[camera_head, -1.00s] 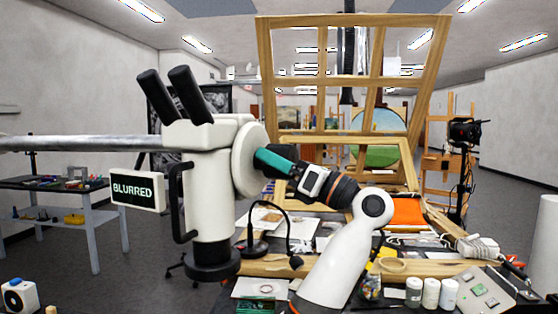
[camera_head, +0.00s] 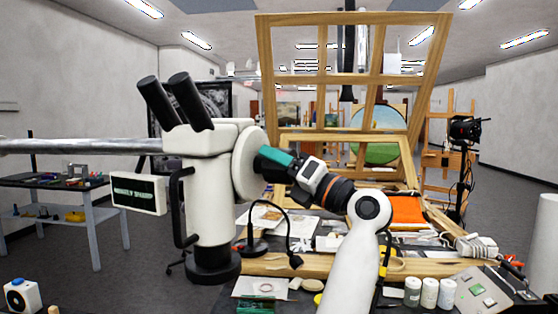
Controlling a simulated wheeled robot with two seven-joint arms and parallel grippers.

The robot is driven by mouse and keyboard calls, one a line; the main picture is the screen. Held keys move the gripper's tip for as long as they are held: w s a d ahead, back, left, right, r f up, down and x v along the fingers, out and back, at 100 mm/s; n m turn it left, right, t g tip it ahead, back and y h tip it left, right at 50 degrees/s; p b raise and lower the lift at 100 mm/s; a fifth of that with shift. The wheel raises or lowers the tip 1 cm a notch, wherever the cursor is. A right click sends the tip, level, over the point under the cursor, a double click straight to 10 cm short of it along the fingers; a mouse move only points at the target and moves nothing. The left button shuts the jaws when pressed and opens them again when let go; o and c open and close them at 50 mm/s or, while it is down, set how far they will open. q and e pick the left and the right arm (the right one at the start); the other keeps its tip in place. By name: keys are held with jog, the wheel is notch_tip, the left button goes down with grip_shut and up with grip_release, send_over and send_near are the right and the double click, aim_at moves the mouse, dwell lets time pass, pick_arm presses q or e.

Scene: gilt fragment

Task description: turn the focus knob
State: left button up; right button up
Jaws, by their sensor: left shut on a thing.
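The white microscope (camera_head: 208,185) hangs on a grey horizontal bar, with two black eyepieces tilted up to the left. A small display (camera_head: 139,194) left of the microscope shows small green text that seems to read "NEARLY SHARP". My right gripper is not in view.
A worktable below holds a black lamp (camera_head: 258,245), papers, several jars (camera_head: 429,293) and a control box (camera_head: 484,292). A wooden frame (camera_head: 262,80) stands behind my arm. A side table (camera_head: 62,190) stands at the left, with open floor between.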

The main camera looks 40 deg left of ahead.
pick_arm(q)
jog(key=shift+m+t, duration=0.4)
jog(key=shift+m, duration=0.2)
jog(key=o, duration=1)
jog(key=shift+b+v, duration=1.75)
jog(key=shift+v, duration=4.35)
jog(key=shift+w+r, duration=0.1)
jog(key=shift+r, duration=0.05)
